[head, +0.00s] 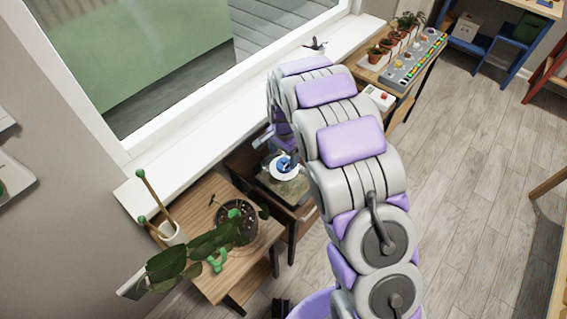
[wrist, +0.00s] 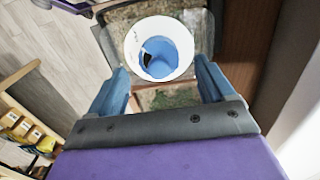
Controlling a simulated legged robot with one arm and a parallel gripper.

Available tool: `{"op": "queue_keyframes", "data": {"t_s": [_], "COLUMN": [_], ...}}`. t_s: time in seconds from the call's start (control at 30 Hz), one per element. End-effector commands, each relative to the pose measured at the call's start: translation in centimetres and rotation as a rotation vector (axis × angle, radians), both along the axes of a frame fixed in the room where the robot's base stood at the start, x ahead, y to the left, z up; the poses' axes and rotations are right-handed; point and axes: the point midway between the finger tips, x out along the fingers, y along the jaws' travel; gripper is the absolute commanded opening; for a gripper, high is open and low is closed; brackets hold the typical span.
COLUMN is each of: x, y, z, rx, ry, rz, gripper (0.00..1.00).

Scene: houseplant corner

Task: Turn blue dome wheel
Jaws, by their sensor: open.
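The blue dome wheel (wrist: 168,42) shows in the wrist view as a round blue shape inside a white ring, with a dark patch at its left. It also shows small in the head view (head: 284,164), on a white disc over a box-like stand, partly hidden by my arm. My gripper (wrist: 161,68) is open, its two blue fingers apart on the left and right below the white ring in the picture. Nothing shows held between them. I cannot tell whether the fingers touch the ring. In the head view, the gripper is mostly hidden behind my arm.
A wooden table (head: 208,190) with a potted plant (head: 236,222) stands left of the wheel. A white windowsill (head: 215,122) runs behind. Another bench with small pots and a grey panel (head: 412,62) is at the upper right. The floor (head: 470,170) at right is clear.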

Motion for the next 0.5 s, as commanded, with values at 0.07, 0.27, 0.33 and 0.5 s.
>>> {"op": "queue_keyframes", "data": {"t_s": [0.07,0.27,0.33,0.5], "x": [-0.1,0.0,0.0,0.0], "y": [0.0,0.0,0.0,-0.1], "z": [-1.6,-3.5,-3.8,-4.0], "rx": [-0.001,0.0,0.0,0.001], "ry": [0.003,-0.001,-0.001,-0.002], "rz": [0.0,0.0,0.0,0.0], "gripper": [0.82,0.82,0.82,0.82]}}
